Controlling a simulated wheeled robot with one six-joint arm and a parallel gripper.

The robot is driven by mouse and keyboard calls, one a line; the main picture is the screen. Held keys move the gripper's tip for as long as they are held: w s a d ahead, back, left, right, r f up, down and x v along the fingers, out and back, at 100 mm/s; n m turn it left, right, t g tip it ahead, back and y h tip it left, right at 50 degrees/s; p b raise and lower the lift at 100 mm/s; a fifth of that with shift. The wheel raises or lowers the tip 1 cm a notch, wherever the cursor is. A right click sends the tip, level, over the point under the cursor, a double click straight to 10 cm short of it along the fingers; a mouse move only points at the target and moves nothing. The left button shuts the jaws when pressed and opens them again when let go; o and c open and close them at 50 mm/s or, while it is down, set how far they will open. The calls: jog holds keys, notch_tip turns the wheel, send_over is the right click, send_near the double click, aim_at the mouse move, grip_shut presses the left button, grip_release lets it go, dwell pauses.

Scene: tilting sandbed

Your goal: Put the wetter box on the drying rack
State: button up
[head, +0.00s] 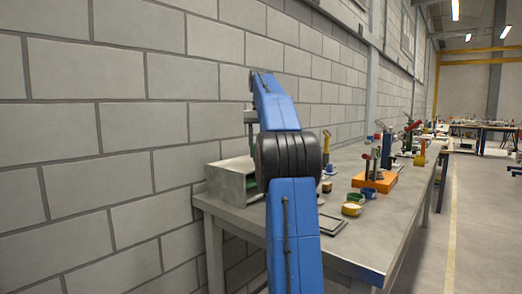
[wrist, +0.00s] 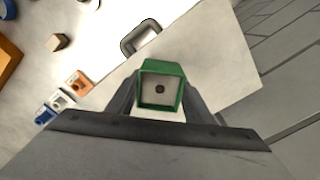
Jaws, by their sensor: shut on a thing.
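In the wrist view my gripper (wrist: 159,96) is shut on a green box (wrist: 178,76), with a dark finger on either side. The box's near face is pale inside a green rim, with a dark round spot in the middle. The box is in front of a pale surface; I cannot tell whether it touches it. In the head view my arm hides the gripper and nearly all of the box. I cannot tell how wet the box is. No thing is clearly recognisable as the drying rack.
A grey block-like body (head: 229,182) stands at the bench's near left end, against the wall. A flat framed plate (head: 332,225), small pots (head: 351,209) and an orange-based stand (head: 374,182) are to the right. The wrist view shows a grey loop (wrist: 128,44) and small orange blocks (wrist: 78,82).

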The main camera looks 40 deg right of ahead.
jog(key=shift+f, duration=0.5)
jog(key=o, duration=1.4)
